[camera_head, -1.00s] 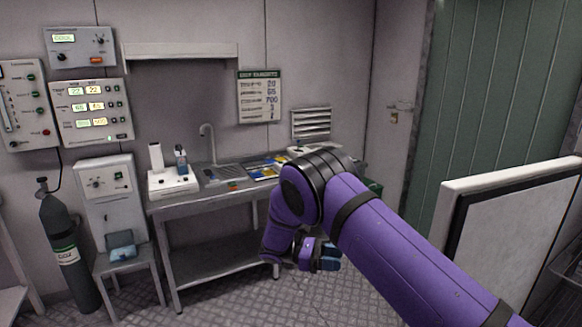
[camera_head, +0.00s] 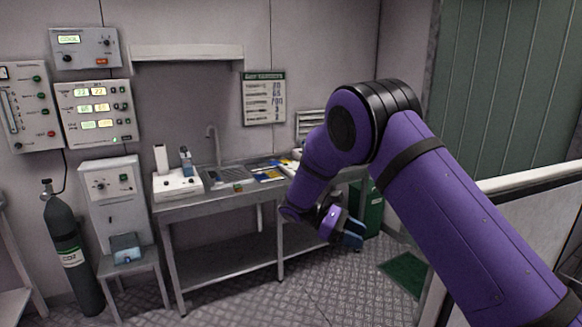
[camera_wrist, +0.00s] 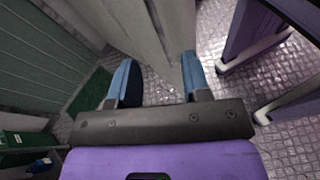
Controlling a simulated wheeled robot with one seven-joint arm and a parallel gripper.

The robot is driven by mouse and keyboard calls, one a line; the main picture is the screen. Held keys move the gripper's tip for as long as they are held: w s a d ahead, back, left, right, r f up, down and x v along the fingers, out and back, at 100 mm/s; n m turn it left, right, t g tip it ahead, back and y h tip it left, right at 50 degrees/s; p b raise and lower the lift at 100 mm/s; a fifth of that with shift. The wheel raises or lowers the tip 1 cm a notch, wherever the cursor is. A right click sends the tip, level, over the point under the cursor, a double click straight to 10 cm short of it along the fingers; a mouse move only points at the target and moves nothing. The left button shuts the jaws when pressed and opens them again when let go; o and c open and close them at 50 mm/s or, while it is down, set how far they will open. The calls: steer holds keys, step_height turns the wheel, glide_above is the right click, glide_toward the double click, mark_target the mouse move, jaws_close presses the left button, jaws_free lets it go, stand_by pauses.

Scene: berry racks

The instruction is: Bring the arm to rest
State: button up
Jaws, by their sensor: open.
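My gripper (camera_head: 350,238) hangs at the end of my bent purple arm, in front of the right part of the workbench and above the metal floor. In the wrist view its two blue fingers stand wide apart, and nothing is between my gripper's fingertips (camera_wrist: 157,75). Past the fingers the wrist view shows a pale upright panel (camera_wrist: 158,30) and patterned floor. The arm hides the bench's right end in the head view.
A metal workbench (camera_head: 225,200) with a sink and small instruments stands at the wall. A gas cylinder (camera_head: 68,250) stands at left. A green bin (camera_head: 373,212) and green mat (camera_head: 404,272) lie behind my arm. A white-edged panel (camera_head: 530,180) is at right.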

steer(key=s+d+r+m+t+y, duration=0.25)
steer(key=s+d+r+y, duration=0.35)
steer(key=r, duration=0.4)
steer(key=s+d+r+m+t+y, duration=0.1)
steer(key=s+d+r+m+y, duration=0.3)
steer(key=s+r, duration=0.5)
steer(key=s+d+r+m+t+y, duration=0.1)
steer(key=s+r+m+t, duration=0.1)
steer(key=s, duration=0.8)
steer(key=s+d+r+m+t+y, duration=0.2)
steer(key=s+m+t, duration=0.2)
steer(key=s, duration=0.5)
steer(key=shift+s+d+r+t+y, duration=0.2)
steer(key=shift+s+r+t+y, duration=0.15)
steer(key=shift+t, duration=0.3)
steer(key=shift+s+d+f, duration=0.1)
